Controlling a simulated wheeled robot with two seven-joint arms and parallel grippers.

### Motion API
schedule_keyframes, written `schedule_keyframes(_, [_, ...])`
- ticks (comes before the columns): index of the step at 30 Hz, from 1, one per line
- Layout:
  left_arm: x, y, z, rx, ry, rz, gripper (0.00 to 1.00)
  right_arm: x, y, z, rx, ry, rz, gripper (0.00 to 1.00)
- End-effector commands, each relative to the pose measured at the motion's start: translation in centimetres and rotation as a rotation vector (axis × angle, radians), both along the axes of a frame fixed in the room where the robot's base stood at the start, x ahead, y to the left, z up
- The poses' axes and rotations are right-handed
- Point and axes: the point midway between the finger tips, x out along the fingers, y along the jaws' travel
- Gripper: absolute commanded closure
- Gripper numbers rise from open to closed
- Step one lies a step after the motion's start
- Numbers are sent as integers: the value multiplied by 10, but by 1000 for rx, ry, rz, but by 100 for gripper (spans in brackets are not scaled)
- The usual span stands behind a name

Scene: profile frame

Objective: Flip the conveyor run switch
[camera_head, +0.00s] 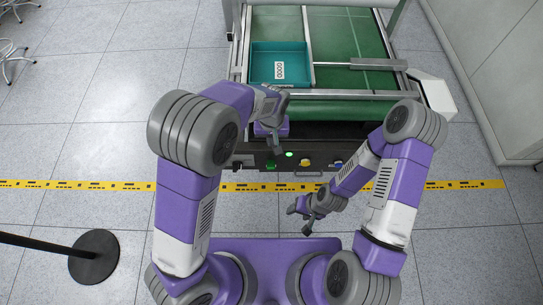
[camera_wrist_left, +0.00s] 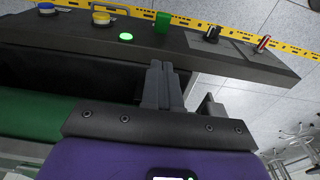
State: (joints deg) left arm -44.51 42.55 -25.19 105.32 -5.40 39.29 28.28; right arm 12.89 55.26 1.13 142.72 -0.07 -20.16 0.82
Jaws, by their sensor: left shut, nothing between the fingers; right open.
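A dark control panel (camera_head: 318,161) runs along the near side of the conveyor; it also shows in the left wrist view (camera_wrist_left: 220,52). A green switch (camera_head: 270,165) stands up from it, next to a lit green lamp (camera_head: 289,154). The wrist view shows the same switch (camera_wrist_left: 162,22) and lamp (camera_wrist_left: 126,37). My left gripper (camera_head: 277,149) is shut and empty over the panel. In the wrist view its fingertips (camera_wrist_left: 162,66) appear just below the switch, with a visible gap between. My right gripper (camera_head: 298,221) is open and empty, in front of the panel.
The panel also carries a yellow button (camera_head: 305,162), a blue button (camera_head: 338,163), a black knob (camera_wrist_left: 212,34) and a red knob (camera_wrist_left: 263,43). A teal tray (camera_head: 262,64) sits on the green belt (camera_head: 345,44). A post base (camera_head: 94,257) stands at left.

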Motion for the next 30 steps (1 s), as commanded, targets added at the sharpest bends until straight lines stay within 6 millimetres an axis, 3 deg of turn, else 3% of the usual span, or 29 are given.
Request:
schedule_keyframes(5, [1,0,-21,2,4,0,100,0,0,-8,0,0,0,43])
schedule_keyframes(18, [4,0,-110,1,3,-1,100,0,0,-39,0,0,0,43])
schedule_keyframes(24, [-8,0,-130,1,1,-1,100,0,0,-47,0,0,0,43])
schedule_keyframes(30, [-11,0,-135,0,0,0,100,0,0,-48,0,0,0,43])
